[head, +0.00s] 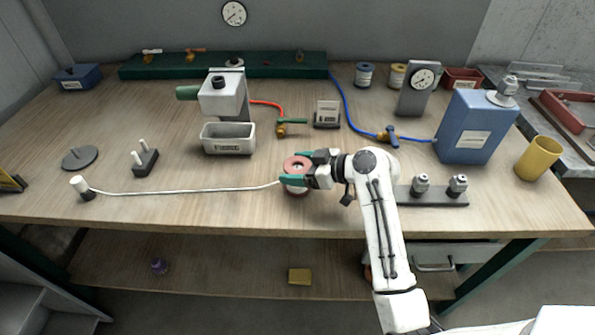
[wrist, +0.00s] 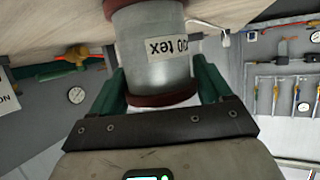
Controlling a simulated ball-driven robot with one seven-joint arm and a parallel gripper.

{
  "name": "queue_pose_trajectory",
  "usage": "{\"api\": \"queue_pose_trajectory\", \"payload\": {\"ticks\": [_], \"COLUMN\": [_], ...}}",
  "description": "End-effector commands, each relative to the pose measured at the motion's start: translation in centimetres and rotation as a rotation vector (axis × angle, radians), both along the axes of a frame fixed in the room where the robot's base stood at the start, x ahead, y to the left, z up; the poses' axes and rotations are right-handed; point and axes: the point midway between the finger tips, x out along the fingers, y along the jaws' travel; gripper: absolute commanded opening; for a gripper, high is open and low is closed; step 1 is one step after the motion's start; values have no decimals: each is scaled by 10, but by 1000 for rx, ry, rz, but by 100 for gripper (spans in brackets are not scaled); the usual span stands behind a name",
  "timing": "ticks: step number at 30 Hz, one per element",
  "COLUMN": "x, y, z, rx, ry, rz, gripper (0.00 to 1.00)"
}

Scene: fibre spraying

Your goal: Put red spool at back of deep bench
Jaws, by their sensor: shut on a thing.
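The red spool (head: 297,163) has red end flanges and a pale body. My gripper (head: 296,169) is shut on it near the front middle of the deep bench (head: 200,218). In the wrist view the spool (wrist: 153,52) stands between the two green fingers (wrist: 165,92), its label partly readable as "00 tex". I cannot tell whether its lower flange touches the bench top. A white strand (head: 185,191) runs left from beside the spool to a small white-topped post (head: 82,188). A blue-rimmed spool (head: 364,75) and a yellow-rimmed spool (head: 397,77) stand at the back of the bench.
Behind my gripper are a card holder (head: 327,114), a brass valve (head: 282,129) and a blue hose (head: 352,115). A grey dial gauge (head: 419,88) and blue canister (head: 477,127) stand right. A grey spray machine (head: 222,97) stands left. Bare wood lies left of the blue-rimmed spool.

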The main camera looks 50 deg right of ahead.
Motion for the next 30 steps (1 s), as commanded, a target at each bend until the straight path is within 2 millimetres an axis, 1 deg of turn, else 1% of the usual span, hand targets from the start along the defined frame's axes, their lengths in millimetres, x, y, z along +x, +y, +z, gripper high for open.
{"api": "queue_pose_trajectory", "payload": {"ticks": [5,7,9,11,17,21,25,27,30], "x": [1,1,1,-9,-48,-86,-115,-119,-124], "y": [0,-1,-1,1,13,24,33,35,36], "z": [10,18,31,43,92,106,120,129,131], "rx": [-2,-3,-6,-6,-8,-5,-5,1,1], "ry": [-5,-7,-10,-6,-7,-3,-1,3,2], "rz": [-1,0,-1,-1,-2,-4,-3,1,1], "gripper": [30,30,30,30,30,30,30,30,30]}}
